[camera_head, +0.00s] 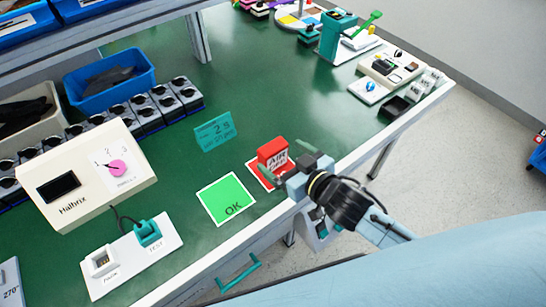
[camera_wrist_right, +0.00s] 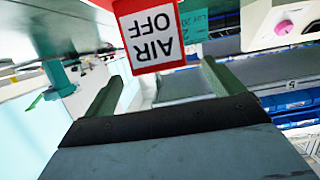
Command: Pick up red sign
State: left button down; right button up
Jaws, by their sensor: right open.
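The red sign (camera_head: 272,152) is a small red block with a white face reading "AIR OFF". It stands upright on a red-bordered white mat (camera_head: 254,171) near the table's front edge. My right gripper (camera_head: 289,164) is open at the near right side of the sign, its green fingers pointing toward it. In the right wrist view the sign (camera_wrist_right: 150,38) appears upside down, beyond and between the two spread fingertips (camera_wrist_right: 163,72). A gap shows between fingers and sign; whether either touches cannot be told. My left gripper is not in view.
A green OK mat (camera_head: 222,196) lies left of the sign, with a teal card (camera_head: 214,132) behind. A cream Halbriz box with a pink dial (camera_head: 98,165) stands left.

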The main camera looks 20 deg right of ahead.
aim_at(269, 146)
jog(key=shift+b+x, duration=0.5)
jog(key=shift+x, duration=3.05)
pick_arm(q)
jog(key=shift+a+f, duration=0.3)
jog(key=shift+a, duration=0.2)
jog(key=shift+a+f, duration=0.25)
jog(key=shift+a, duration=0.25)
pick_arm(e)
jog(key=shift+d+f, duration=0.1)
jog(key=shift+f, duration=0.05)
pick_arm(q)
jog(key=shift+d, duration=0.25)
pick_arm(e)
jog(key=c, duration=1.1)
